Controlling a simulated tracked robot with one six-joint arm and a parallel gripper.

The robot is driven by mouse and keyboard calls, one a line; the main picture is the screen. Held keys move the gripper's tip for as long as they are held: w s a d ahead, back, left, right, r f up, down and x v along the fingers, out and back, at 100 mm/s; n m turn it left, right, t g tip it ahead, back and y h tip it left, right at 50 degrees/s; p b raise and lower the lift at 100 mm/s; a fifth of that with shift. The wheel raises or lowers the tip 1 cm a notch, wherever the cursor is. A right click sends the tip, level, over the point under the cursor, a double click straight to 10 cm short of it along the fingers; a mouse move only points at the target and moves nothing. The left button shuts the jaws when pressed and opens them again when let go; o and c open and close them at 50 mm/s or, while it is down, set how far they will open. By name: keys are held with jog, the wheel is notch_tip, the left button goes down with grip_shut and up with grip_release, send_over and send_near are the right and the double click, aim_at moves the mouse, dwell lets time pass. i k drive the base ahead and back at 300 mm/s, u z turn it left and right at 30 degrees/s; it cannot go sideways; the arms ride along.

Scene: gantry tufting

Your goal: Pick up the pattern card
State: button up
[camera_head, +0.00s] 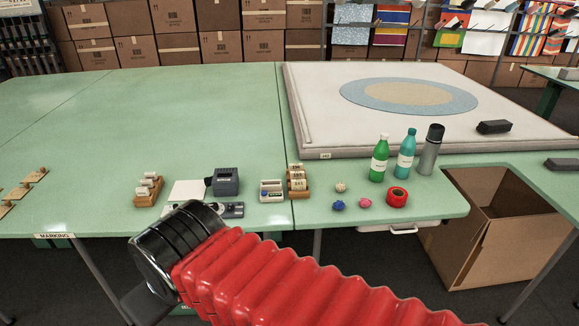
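A flat white card (186,190) lies on the green table, left of a small dark grey box; it may be the pattern card, but I cannot read any pattern on it. My arm, in red bellows, reaches in from the lower right and ends in a glossy black wrist (175,248) in front of the card, at the table's front edge. The wrist appears to cover a little of the space before the card. I cannot make out my gripper's fingers or anything held in them.
Near the card are a wooden rack of rolls (148,190), the grey box (225,181), a small tray (271,191) and a wooden card stand (297,180). Bottles (380,158), red tape (397,197) and small balls stand right. An open carton (490,230) is below. The table's back left is clear.

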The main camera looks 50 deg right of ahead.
aim_at(295, 166)
jog(key=z, duration=0.4)
jog(key=i, duration=0.7)
jog(key=z, duration=0.8)
jog(key=i, duration=0.65)
jog(key=z, duration=0.35)
